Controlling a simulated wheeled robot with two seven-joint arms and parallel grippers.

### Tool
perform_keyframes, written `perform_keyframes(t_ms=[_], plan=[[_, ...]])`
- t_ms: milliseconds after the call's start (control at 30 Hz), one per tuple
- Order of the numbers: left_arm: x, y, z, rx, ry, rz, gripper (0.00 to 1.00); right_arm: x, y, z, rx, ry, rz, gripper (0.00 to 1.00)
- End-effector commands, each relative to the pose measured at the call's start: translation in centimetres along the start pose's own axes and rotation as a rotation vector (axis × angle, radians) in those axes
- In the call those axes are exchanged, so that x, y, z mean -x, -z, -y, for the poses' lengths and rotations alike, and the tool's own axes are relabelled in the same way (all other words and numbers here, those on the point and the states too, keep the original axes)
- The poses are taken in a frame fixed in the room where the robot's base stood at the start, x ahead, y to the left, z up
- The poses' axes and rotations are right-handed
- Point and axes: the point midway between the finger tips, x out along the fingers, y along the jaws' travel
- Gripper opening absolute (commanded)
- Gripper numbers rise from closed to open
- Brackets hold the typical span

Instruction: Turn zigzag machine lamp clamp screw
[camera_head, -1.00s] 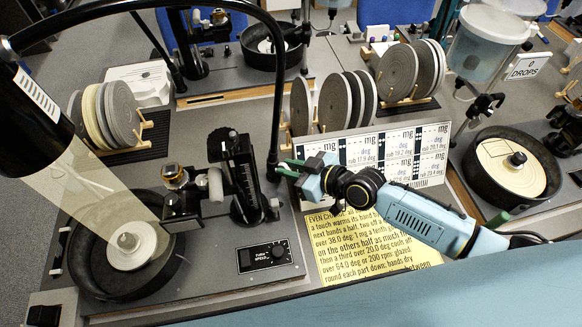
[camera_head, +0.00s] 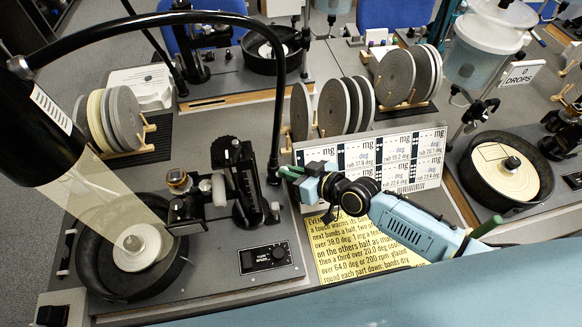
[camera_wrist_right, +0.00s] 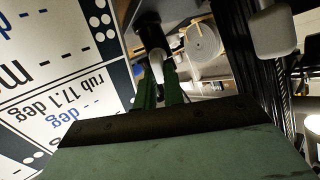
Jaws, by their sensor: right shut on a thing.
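The zigzag machine lamp has a black arched arm (camera_head: 150,21) and a black head (camera_head: 40,125) at the left of the head view, casting a light cone. Its post comes down behind the machine, near my right gripper (camera_head: 288,171). In the wrist view the green fingers (camera_wrist_right: 160,90) of my right gripper are closed around a small pale knob (camera_wrist_right: 157,62), which looks like the clamp screw. The fingers hide part of it, and its turn angle cannot be told. My left gripper is not in view.
A faceting machine with a mast (camera_head: 243,180) and a lap bowl (camera_head: 85,260) stands left of my gripper. A printed angle board (camera_head: 400,145) is behind my right arm, with a yellow note (camera_head: 335,265) below. Racked grey discs (camera_head: 333,108) stand behind.

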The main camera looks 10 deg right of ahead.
Motion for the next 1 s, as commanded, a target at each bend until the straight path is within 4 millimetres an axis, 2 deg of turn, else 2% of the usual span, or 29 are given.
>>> perform_keyframes(t_ms=[100,1000], plan=[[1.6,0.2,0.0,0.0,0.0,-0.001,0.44,0.2,0.3,0.1,-0.112,-0.025,0.001,0.0],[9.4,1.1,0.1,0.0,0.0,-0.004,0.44,0.2,0.2,-0.1,-0.949,-0.211,0.001,0.0]])
